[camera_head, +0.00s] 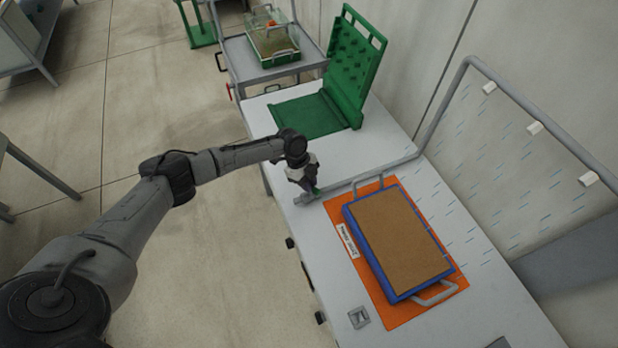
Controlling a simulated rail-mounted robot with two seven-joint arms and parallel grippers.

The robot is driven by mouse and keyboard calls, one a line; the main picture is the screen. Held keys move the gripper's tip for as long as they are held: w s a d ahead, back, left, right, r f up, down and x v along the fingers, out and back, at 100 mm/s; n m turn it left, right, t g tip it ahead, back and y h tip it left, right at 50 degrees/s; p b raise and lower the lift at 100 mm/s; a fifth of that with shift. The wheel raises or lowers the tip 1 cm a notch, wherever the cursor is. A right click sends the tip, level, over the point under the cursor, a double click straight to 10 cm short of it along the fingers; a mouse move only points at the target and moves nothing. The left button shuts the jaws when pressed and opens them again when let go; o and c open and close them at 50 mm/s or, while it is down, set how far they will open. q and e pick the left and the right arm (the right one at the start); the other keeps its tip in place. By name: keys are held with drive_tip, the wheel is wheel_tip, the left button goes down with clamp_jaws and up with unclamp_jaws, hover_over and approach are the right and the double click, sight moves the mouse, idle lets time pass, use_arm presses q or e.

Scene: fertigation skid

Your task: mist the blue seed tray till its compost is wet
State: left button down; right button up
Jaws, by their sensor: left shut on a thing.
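The blue seed tray (377,262) lies on an orange mat (403,318) on the white bench. Its compost (402,240) is an even light brown, and I see no dark wet patches. A grey pipe (350,187) runs along the bench and rises to a boom with several white nozzles (535,128). Thin blue streaks of mist show below the nozzles, over the bench's right side and beside the tray. My left gripper (311,188) points down at the pipe's near end, shut on a small green handle (316,191) mostly hidden by the fingers. My right gripper is out of view.
A green pegged rack (352,75) stands behind on the bench. Beyond it, a grey cart (240,62) carries a clear-sided box (272,38). A white label (347,240) lies beside the tray, and a small grey square fitting (358,317) sits near the front edge.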

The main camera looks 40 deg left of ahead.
use_arm(q)
drive_tip(key=n+p, duration=0.1)
drive_tip(key=n, duration=0.1)
drive_tip(key=n+t+p, duration=0.1)
drive_tip(key=p, duration=0.1)
drive_tip(key=n+t+p, duration=0.1)
drive_tip(key=n+p, duration=0.1)
drive_tip(key=shift+s+d+r+n, duration=0.1)
drive_tip(key=shift+s+r+n, duration=0.15)
drive_tip(key=shift+n, duration=0.05)
drive_tip(key=shift+n+t+y+p, duration=0.4)
drive_tip(key=shift+n+y+p, duration=0.1)
drive_tip(key=shift+n+p, duration=0.6)
drive_tip(key=shift+d+f+n+t+y+p, duration=0.1)
drive_tip(key=shift+n+t+y+p, duration=0.2)
drive_tip(key=shift+n+p, duration=0.65)
drive_tip(key=shift+n, duration=0.25)
drive_tip(key=shift+f, duration=0.1)
drive_tip(key=c, duration=1)
unclamp_jaws()
drive_tip(key=shift+c, duration=0.2)
